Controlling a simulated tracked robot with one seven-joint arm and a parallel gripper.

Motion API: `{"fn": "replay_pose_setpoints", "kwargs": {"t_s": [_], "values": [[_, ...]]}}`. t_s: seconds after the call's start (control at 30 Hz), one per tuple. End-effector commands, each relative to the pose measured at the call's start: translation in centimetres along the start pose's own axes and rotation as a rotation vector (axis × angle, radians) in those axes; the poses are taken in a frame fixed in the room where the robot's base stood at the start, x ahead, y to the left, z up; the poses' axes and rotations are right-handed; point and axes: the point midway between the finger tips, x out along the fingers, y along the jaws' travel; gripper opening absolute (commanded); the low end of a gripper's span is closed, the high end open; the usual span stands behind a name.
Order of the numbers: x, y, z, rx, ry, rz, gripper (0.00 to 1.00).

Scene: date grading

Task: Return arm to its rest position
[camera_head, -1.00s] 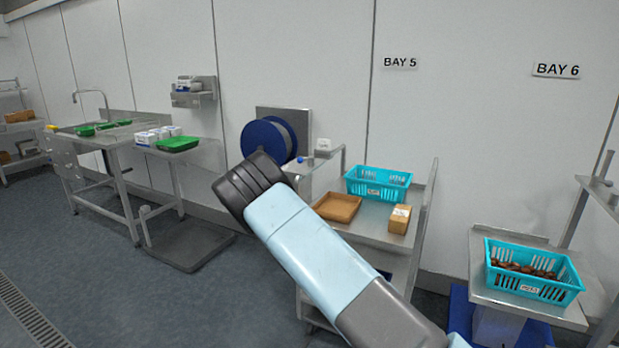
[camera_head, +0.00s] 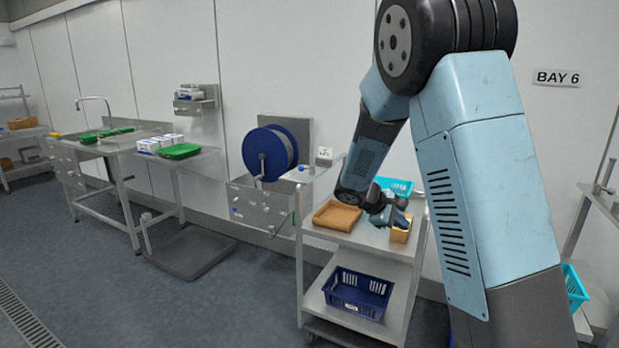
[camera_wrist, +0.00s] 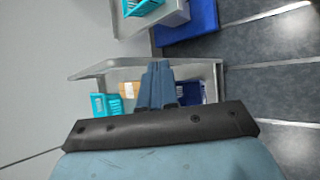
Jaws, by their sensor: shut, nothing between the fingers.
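My arm rises large at the right of the head view and bends down over the steel cart (camera_head: 345,238). My gripper (camera_head: 400,218) is at its lower end, in front of the cardboard box (camera_head: 402,234) on the cart's top shelf as seen there. In the wrist view my gripper (camera_wrist: 158,68) shows its blue fingers together, with nothing between them. The fingers cover part of the cart behind. I cannot tell the gap between my gripper and the box.
A brown tray (camera_head: 337,215) and a teal basket (camera_head: 395,186) share the cart's top. A dark blue crate (camera_head: 358,293) sits on its lower shelf. A blue reel (camera_head: 270,153) stands left of it. Open floor (camera_head: 240,295) lies at the front left.

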Motion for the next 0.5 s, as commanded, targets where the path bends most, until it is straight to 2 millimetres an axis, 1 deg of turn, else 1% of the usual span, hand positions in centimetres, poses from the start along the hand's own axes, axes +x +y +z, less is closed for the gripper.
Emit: {"fn": "replay_pose_setpoints", "kwargs": {"t_s": [0.03, 0.1, 0.27, 0.5], "values": [[-0.6, 0.1, 1.5, 0.044, 0.017, -0.031, 0.0], [-1.3, -0.1, 3.3, 0.099, 0.037, -0.074, 0.0], [-3.0, -0.8, 7.2, 0.224, 0.086, -0.169, 0.0], [-5.9, -2.4, 12.6, 0.402, 0.166, -0.295, 0.0]]}}
